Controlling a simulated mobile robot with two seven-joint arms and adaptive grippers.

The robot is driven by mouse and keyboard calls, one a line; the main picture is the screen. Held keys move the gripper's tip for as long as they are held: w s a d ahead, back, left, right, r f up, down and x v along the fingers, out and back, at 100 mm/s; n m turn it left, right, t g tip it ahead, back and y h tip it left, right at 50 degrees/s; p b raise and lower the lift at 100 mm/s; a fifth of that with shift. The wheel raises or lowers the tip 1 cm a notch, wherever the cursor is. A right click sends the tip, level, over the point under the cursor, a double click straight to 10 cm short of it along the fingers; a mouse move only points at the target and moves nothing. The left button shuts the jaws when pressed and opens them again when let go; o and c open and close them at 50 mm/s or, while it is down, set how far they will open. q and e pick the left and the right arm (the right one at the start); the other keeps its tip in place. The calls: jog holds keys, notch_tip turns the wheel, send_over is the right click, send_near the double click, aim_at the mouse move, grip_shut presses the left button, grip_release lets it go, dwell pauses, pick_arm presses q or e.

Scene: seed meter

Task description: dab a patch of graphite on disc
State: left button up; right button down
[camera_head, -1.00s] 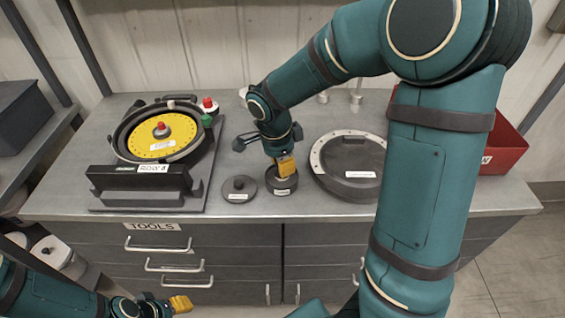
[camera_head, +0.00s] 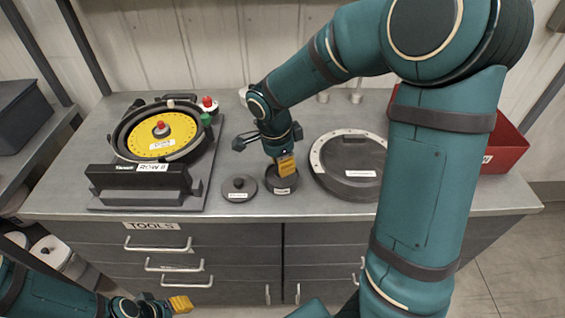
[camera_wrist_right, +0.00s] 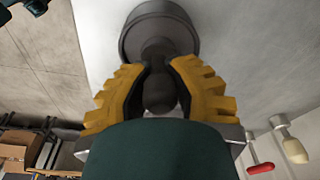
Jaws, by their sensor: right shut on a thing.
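A yellow disc (camera_head: 142,136) with a red-topped hub (camera_head: 161,129) sits in the round dark seed meter (camera_head: 122,151) at the left of the bench. My right gripper (camera_head: 286,165) is over a small dark round pot (camera_head: 282,185). In the right wrist view its yellow fingers (camera_wrist_right: 159,88) are shut on a dark, knob-ended dabber (camera_wrist_right: 159,97), whose far end meets the pot (camera_wrist_right: 128,40). Whether the dabber touches the pot's contents is hidden. A dark round lid (camera_head: 239,186) lies left of the pot. My left gripper (camera_head: 180,303) is low at the left, its opening unclear.
A large dark round cover (camera_head: 350,186) with a pale rim lies right of the pot. A red bin (camera_head: 508,145) stands at the far right behind my right arm. A dark raised bar (camera_head: 139,180) fronts the meter. The bench front edge is clear.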

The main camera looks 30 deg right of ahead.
dwell(0.5)
jog(key=shift+r+p, duration=2.55)
jog(key=shift+r, duration=0.95)
pick_arm(q)
notch_tip(320, 180, up, 5)
